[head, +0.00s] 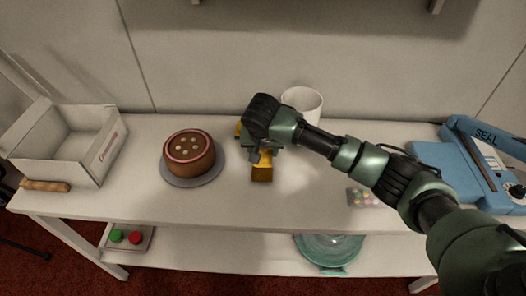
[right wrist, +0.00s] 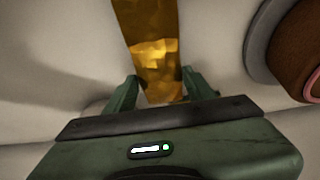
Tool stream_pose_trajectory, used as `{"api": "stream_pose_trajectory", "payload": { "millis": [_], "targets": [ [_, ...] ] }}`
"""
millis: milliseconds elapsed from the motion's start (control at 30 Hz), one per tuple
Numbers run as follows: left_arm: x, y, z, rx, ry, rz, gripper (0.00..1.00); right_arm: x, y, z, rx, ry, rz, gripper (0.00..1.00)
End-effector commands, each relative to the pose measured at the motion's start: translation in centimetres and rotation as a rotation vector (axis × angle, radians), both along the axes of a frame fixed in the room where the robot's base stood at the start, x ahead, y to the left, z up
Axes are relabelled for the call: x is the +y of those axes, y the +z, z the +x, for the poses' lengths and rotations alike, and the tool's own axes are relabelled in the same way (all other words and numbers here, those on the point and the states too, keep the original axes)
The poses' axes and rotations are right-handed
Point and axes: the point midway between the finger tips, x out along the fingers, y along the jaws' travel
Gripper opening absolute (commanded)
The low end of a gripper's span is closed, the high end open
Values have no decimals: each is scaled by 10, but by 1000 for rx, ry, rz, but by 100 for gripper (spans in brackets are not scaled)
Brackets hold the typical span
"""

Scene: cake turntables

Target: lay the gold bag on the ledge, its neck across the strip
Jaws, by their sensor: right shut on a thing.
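The gold bag (head: 262,173) is at the middle of the white table, below my right gripper (head: 260,153). My right gripper is shut on the bag. In the right wrist view the bag (right wrist: 150,45) stands out between the two green fingers (right wrist: 159,88); its far end runs out of the frame. I cannot tell whether the bag touches the table. The blue sealer (head: 447,166), its arm marked SEAL (head: 485,136), stands at the right end of the table, well apart from the bag. Its strip is too small to make out clearly. My left gripper is not in view.
A chocolate cake (head: 190,153) on a grey turntable (head: 184,183) stands left of the bag. A white cup (head: 303,102) is behind my right arm. A small candy tray (head: 361,199) lies near the front edge. An open white box (head: 60,153) is far left.

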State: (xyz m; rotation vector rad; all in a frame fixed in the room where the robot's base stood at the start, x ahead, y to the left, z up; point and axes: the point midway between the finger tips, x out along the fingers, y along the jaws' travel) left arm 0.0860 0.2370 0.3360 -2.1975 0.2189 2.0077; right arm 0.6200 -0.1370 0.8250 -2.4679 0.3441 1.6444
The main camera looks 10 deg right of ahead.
Motion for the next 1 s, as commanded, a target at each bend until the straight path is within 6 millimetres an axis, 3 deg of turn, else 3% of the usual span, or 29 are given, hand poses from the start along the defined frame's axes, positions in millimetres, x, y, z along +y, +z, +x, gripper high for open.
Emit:
{"api": "stream_pose_trajectory", "payload": {
  "millis": [100,433,467,533,867,1000],
  "targets": [
    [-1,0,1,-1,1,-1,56,0,-9,0,-1,0,1,14],
    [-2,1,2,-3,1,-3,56,0,-11,0,0,-1,1,14],
    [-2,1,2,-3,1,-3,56,0,-12,0,1,-1,2,57],
    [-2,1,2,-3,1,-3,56,0,-11,0,0,0,1,76],
    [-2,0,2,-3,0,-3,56,0,-10,0,-1,0,1,76],
    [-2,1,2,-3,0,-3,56,2,2,-3,-3,1,3,76]
  ]
}}
